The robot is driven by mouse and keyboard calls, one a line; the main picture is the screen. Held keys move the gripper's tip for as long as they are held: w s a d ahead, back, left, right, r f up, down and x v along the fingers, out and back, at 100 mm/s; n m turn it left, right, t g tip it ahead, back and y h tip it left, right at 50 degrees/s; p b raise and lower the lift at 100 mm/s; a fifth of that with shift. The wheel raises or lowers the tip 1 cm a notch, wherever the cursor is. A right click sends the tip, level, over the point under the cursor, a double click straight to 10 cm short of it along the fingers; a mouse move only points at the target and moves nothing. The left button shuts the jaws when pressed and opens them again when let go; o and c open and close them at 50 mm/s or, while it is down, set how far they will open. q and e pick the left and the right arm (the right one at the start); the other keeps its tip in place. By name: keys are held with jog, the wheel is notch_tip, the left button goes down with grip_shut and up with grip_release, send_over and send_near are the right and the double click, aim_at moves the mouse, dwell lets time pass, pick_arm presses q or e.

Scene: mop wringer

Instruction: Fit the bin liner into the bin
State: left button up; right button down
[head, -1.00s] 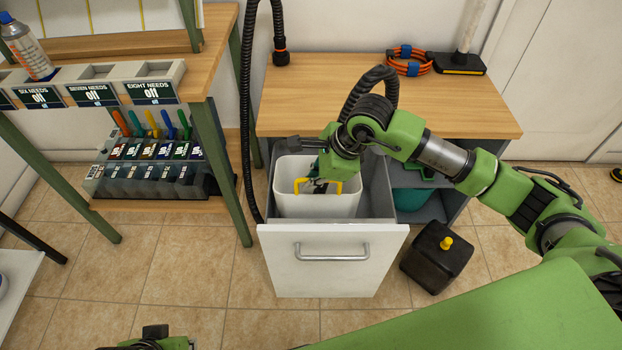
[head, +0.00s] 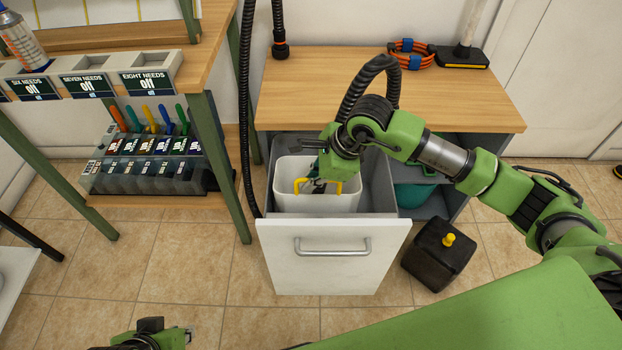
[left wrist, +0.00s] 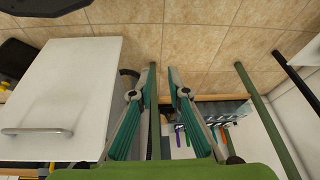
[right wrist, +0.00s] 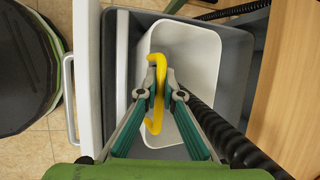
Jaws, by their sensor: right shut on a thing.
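The bin liner (head: 316,204) is a white rigid tub with a yellow handle (head: 336,187) across its top. In the head view it stands upright inside the grey bin (head: 378,188) of the pulled-out drawer, its rim near the bin's rim. Whether it rests on the bottom is hidden. My right gripper (right wrist: 160,92) is above the tub, shut on the yellow handle in the right wrist view. Grey bin space shows beside the tub (right wrist: 188,42). My left gripper (left wrist: 161,72) is open and empty, low in front of the drawer and to its left.
The white drawer front (head: 335,255) juts into the room. A black container with a yellow cap (head: 438,253) stands to its right. A wooden worktop (head: 390,105) lies behind; a corrugated hose (head: 245,120) hangs left. Tiled floor in front is free.

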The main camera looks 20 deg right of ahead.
jog(key=shift+f+b, duration=0.45)
jog(key=shift+f, duration=0.05)
pick_arm(q)
jog(key=shift+w+d+r+t+h, duration=0.1)
jog(key=shift+w+d+r+t, duration=0.25)
jog(key=shift+w, duration=0.5)
jog(key=shift+w+d+r+t+h, duration=0.15)
jog(key=shift+w+t, duration=0.3)
jog(key=shift+w, duration=0.35)
jog(key=shift+w+d+r+t+h, duration=0.1)
jog(key=shift+w+d+t, duration=0.25)
jog(key=shift+w, duration=0.5)
pick_arm(e)
jog(key=shift+f, duration=0.2)
pick_arm(q)
jog(key=shift+w, duration=0.1)
